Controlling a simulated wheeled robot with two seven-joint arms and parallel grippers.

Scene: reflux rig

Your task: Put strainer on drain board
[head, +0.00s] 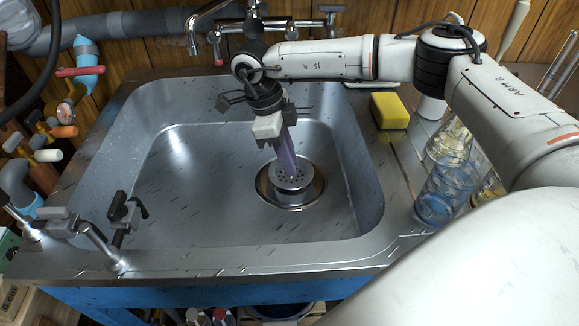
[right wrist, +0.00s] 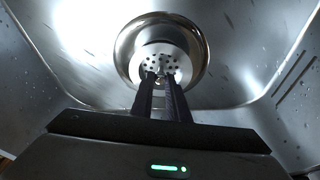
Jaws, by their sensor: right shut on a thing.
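The strainer (head: 291,180) is a small round metal cup with holes in its top. It is at the drain opening (head: 263,187) in the sink floor; I cannot tell whether it is seated or slightly raised. My right gripper (head: 289,172) reaches down into the basin with its fingers shut on the strainer's middle. In the right wrist view the fingertips (right wrist: 162,82) meet over the perforated strainer (right wrist: 150,63), partly hiding it. The drain board (head: 392,150) is the steel surface right of the basin. My left gripper is not in view.
A yellow sponge (head: 390,110) lies on the board's far part. Glass beakers (head: 440,196) stand at its right edge. The basin rim (head: 371,185) separates drain and board.

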